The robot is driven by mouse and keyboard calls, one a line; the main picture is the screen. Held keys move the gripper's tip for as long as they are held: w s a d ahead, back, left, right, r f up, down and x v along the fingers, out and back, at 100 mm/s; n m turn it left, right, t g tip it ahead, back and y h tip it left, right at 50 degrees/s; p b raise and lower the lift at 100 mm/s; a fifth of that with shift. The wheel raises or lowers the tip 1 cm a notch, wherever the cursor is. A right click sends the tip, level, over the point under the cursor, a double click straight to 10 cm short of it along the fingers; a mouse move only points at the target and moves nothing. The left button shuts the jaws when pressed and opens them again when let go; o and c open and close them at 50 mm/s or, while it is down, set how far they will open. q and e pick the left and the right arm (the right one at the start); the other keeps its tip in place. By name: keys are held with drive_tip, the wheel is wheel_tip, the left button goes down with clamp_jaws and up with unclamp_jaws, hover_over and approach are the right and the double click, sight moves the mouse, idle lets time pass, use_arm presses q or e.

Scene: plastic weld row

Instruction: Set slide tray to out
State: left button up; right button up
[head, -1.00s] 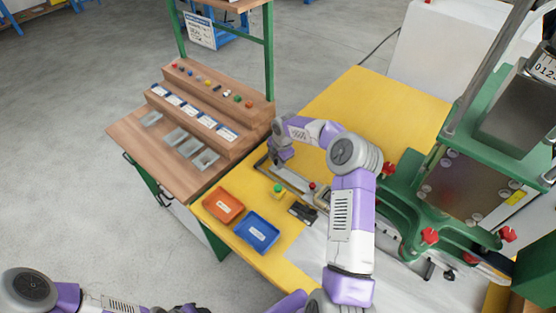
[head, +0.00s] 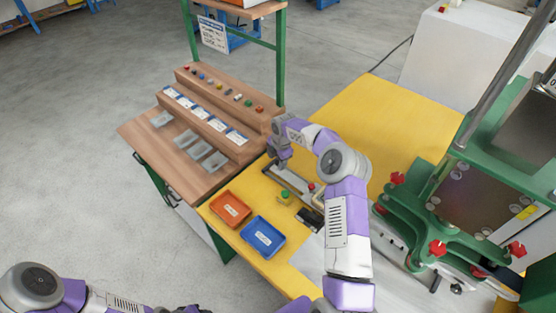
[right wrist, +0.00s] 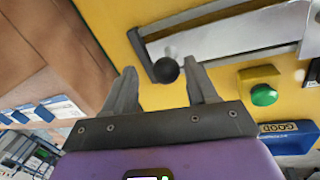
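The slide tray (head: 291,179) is a long grey metal slide on the yellow table, beside the press. In the right wrist view its pale metal plate (right wrist: 235,38) has a dark end bar with a round black knob (right wrist: 166,70). My right gripper (right wrist: 163,78) is open, with its two fingers apart on either side of the knob in the picture. I cannot tell whether they touch it. In the head view my right gripper (head: 281,163) is over the left end of the slide and partly hides it. My left arm shows at the bottom left, its gripper out of view.
A green button (right wrist: 263,95) in a yellow box sits beside the slide. An orange tray (head: 230,209) and a blue tray (head: 262,237) lie nearby. The green press (head: 440,215) stands right. A wooden bench (head: 140,135) adjoins on the left. The far yellow table (head: 385,110) is clear.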

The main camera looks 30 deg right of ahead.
drive_tip(key=shift+s, duration=0.1)
drive_tip(key=shift+s+d+r+p, duration=0.1)
drive_tip(key=shift+s+r+p, duration=0.15)
drive_tip(key=shift+r, duration=1)
drive_tip(key=shift+s+a+r+p, duration=0.1)
drive_tip(key=shift+s+r+p, duration=0.15)
drive_tip(key=shift+r, duration=0.95)
drive_tip(key=shift+s+d+r+p, duration=0.15)
drive_tip(key=shift+s+r, duration=0.1)
drive_tip(key=shift+r, duration=1)
